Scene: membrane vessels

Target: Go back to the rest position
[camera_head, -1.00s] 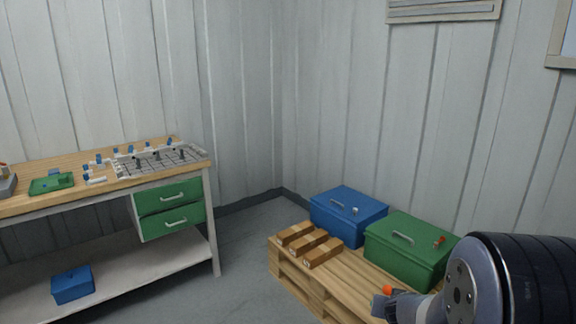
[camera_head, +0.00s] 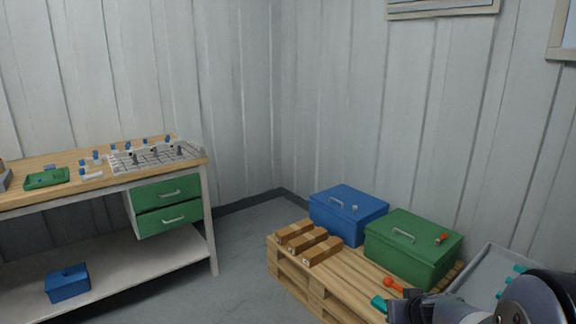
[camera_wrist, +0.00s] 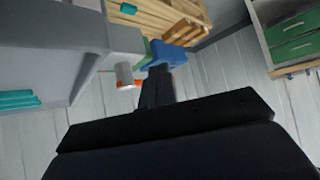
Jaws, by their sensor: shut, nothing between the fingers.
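My gripper (camera_head: 402,308) is low at the right of the head view, in front of the wooden pallet's near right end. It is partly hidden by the picture's lower edge. In the wrist view my dark gripper fingers (camera_wrist: 156,88) are together with nothing seen between them. Past them the wrist view shows a blue box, part of the pallet and the wall.
The pallet (camera_head: 322,290) holds brown blocks (camera_head: 308,242), a blue box (camera_head: 347,214) and a green box (camera_head: 412,248). A grey bin (camera_head: 482,275) with teal items stands right, close to my arm. A workbench (camera_head: 208,215) stands left; the floor between is clear.

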